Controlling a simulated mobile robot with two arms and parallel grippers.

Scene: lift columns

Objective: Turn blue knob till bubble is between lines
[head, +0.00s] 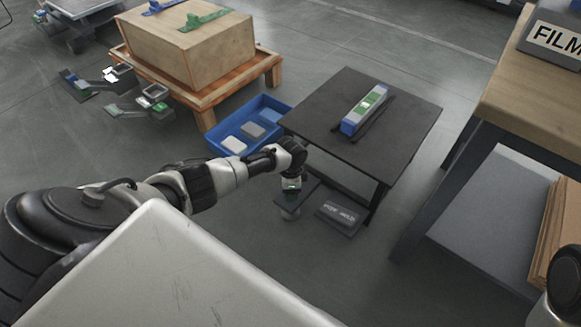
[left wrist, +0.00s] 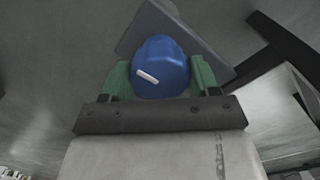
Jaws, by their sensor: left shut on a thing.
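The blue knob (left wrist: 162,68) with a white mark sits between the two green fingers of my left gripper (left wrist: 160,82) in the left wrist view. My left gripper is shut on it. In the head view my left gripper (head: 291,187) is low beside the front of the dark table (head: 395,130), and it hides the knob. A blue-and-green level (head: 364,109) lies on the table. Its vial is too small to tell where the bubble stands against the lines. My right gripper is not in view.
A grey plate with unclear lettering (head: 341,216) is right of my left gripper. A blue bin (head: 272,101) with several blocks stands left of the table. A wooden crate (head: 190,50) is behind it, and a wooden bench (head: 530,100) stands at the right.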

